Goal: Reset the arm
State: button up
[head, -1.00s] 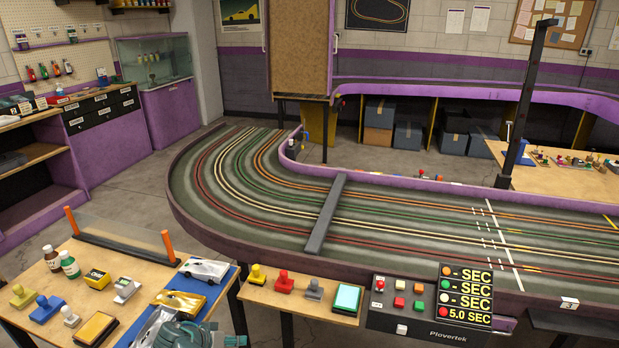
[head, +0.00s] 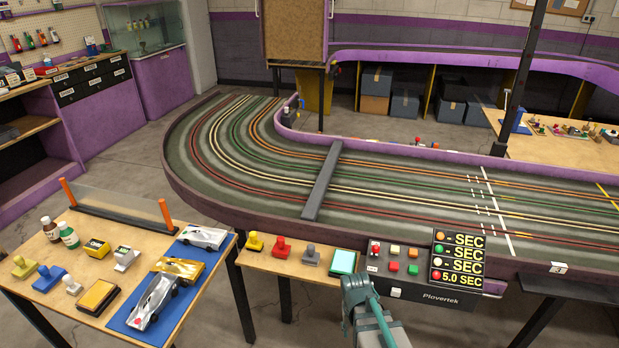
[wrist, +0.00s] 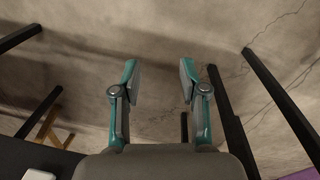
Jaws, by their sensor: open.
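My gripper (wrist: 158,82) is open and empty in the wrist view. Its two teal-and-grey fingers stand apart, with bare concrete floor behind them. In the head view my gripper (head: 357,283) shows at the bottom, right of centre.
The slot track (head: 420,200) fills the middle, with a dark bar across its lanes. A timing display (head: 458,262) reads 5.0 SEC on its red row. Stamps, including a red one (head: 281,248), line the ledge. Three cars lie on a blue mat (head: 118,325) at left.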

jog(key=s+d+f+g, duration=0.1)
jog(key=s+f+g, duration=0.1)
jog(key=s+f, duration=0.4)
jog(key=s+d+f+g, duration=0.1)
jog(key=s+f, duration=0.5)
jog(key=s, duration=0.8)
jog(key=s+d+f+g+y, duration=0.1)
jog(key=s+f+g, duration=0.3)
jog(key=s+f, duration=0.3)
jog(key=s, duration=0.4)
jog(key=shift+d, duration=0.15)
